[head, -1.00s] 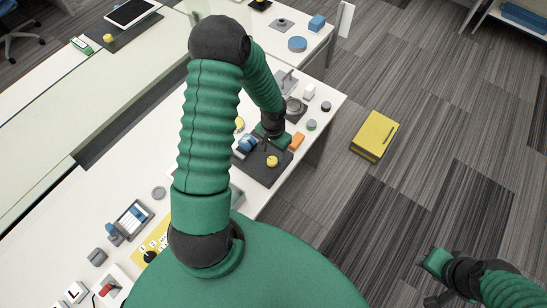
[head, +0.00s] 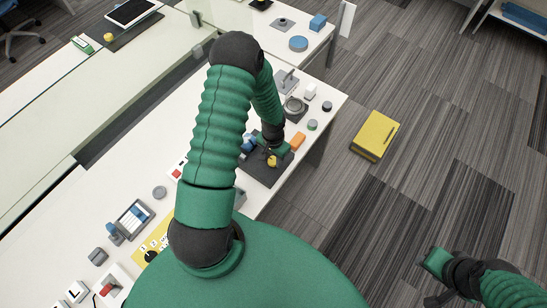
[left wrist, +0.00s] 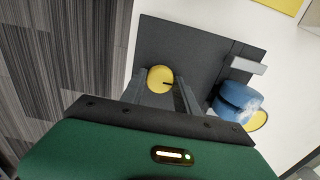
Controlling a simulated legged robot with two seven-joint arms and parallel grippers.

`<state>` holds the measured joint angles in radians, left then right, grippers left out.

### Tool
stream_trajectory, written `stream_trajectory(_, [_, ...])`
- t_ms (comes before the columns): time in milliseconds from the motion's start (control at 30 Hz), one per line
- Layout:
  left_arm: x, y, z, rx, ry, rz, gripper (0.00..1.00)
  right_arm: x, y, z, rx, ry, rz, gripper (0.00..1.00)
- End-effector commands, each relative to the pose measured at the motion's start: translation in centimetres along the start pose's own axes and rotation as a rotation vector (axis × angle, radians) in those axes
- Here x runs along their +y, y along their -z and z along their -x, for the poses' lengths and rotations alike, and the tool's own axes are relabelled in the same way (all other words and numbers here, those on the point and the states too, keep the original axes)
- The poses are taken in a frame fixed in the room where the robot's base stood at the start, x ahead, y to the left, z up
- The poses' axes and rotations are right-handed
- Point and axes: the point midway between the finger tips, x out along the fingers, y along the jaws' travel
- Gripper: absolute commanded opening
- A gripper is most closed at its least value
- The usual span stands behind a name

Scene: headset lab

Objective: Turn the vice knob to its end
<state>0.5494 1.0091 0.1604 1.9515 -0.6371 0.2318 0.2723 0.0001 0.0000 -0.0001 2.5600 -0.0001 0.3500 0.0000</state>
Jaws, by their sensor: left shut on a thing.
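The vice is a dark flat plate (head: 262,173) near the right edge of the white table, with a round yellow knob (head: 272,161) on it. In the left wrist view the yellow knob (left wrist: 160,78) has a dark mark on its top. My left gripper (head: 272,154) is down at the knob. In the left wrist view its two fingers (left wrist: 162,88) are on either side of the knob, shut on it. My right gripper (head: 434,262) hangs over the floor at the lower right, away from the table; its jaws are not clear.
A blue part (left wrist: 238,102) and a grey bar (left wrist: 249,66) stand beside the knob.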

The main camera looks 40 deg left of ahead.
Motion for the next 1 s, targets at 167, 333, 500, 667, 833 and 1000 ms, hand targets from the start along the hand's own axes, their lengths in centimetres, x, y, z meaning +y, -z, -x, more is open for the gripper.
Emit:
stream_trajectory(167, [0.1, 0.1, -0.1, 0.002, -0.002, -0.002, 0.0, 0.0, 0.0, 0.0, 0.0, 0.0, 0.0, 0.36])
stream_trajectory(333, [0.1, 0.1, -0.1, 0.002, -0.002, -0.019, 0.0, 0.0, 0.0, 0.1, 0.0, 0.0, 0.0, 0.36])
stream_trajectory(500, [0.1, 0.1, 0.0, 0.002, -0.002, -0.08, 0.0, 0.0, 0.1, 0.3, 0.0, 0.0, 0.0, 0.36])
stream_trajectory(667, [0.1, 0.1, 0.0, 0.003, -0.002, -0.185, 0.0, 0.0, 0.2, 0.7, 0.0, 0.0, 0.0, 0.36])
stream_trajectory(833, [0.1, 0.2, 0.1, 0.003, -0.002, -0.333, 0.0, 0.0, 0.3, 1.1, 0.0, 0.0, 0.0, 0.36])
stream_trajectory(1000, [0.1, 0.2, 0.1, 0.005, -0.001, -0.497, 0.0, 0.0, 0.4, 1.6, 0.0, 0.0, 0.0, 0.36])
